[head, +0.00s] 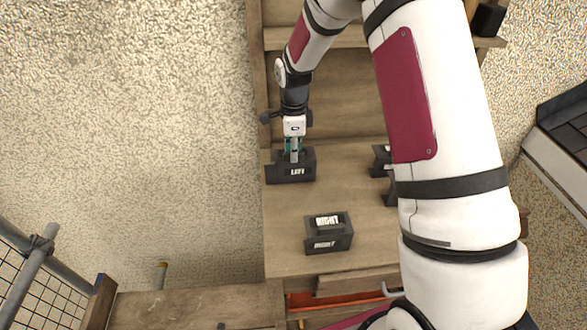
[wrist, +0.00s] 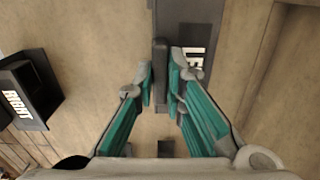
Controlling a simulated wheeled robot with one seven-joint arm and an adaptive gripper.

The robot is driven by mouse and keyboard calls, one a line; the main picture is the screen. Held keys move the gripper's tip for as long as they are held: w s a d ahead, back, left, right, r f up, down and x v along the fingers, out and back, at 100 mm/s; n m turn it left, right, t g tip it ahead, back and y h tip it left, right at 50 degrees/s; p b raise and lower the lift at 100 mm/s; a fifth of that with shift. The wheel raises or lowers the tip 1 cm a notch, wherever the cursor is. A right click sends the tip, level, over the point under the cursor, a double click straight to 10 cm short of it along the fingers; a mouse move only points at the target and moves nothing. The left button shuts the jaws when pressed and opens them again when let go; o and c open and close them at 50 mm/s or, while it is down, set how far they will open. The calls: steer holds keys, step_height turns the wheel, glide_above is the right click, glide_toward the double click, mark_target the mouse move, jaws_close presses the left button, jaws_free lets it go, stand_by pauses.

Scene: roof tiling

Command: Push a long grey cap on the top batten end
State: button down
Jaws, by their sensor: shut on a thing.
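My gripper (head: 294,152) points down at a dark grey block marked LEFT (head: 290,172) on the wooden board in the head view. In the wrist view, my gripper's teal fingers (wrist: 160,82) are closed on a narrow upright grey part of it. A larger dark grey part with a white label (wrist: 193,40) shows just beyond.
More dark grey pieces (head: 384,162) are partly hidden behind my arm. The board (head: 285,222) is bare left of the RIGHT blocks. Metal railing (head: 35,265) stands at the lower left, and a dark tiled box (head: 566,118) is at the right.

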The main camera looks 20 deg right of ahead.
steer(key=shift+r+p, duration=0.45)
steer(key=shift+r, duration=1.65)
